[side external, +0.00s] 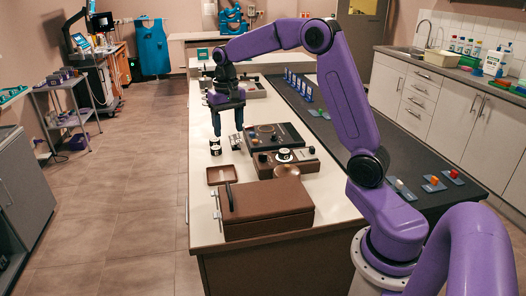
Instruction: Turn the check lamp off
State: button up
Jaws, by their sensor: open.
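My gripper (228,122) points down above the white worktop, left of the dark control panel (290,132). Its two fingers are apart, with nothing seen between them. Small black-and-white items (215,146) stand on the worktop below the fingers. The control panel carries a round dial and small coloured parts. A second box (304,166) in front of it has a black-and-white round part on top and a small red part. I cannot tell which item is the check lamp, or whether any lamp is lit.
A brown lidded case (266,211) and a shallow brown tray (221,175) are at the worktop's near end. Small plates with orange (434,182), red (453,175) and white knobs lie on the dark counter at right. A row of blue upright pieces (298,84) stands farther back.

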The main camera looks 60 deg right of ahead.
jog(key=w+d+m, duration=0.3)
jog(key=d, duration=0.6)
jog(key=m, duration=0.5)
send_over(263, 157)
jog(key=d, duration=0.1)
notch_tip(263, 157, down, 3)
jog(key=f, duration=1.6)
jog(key=shift+w+f, duration=0.35)
jog(key=c, duration=1)
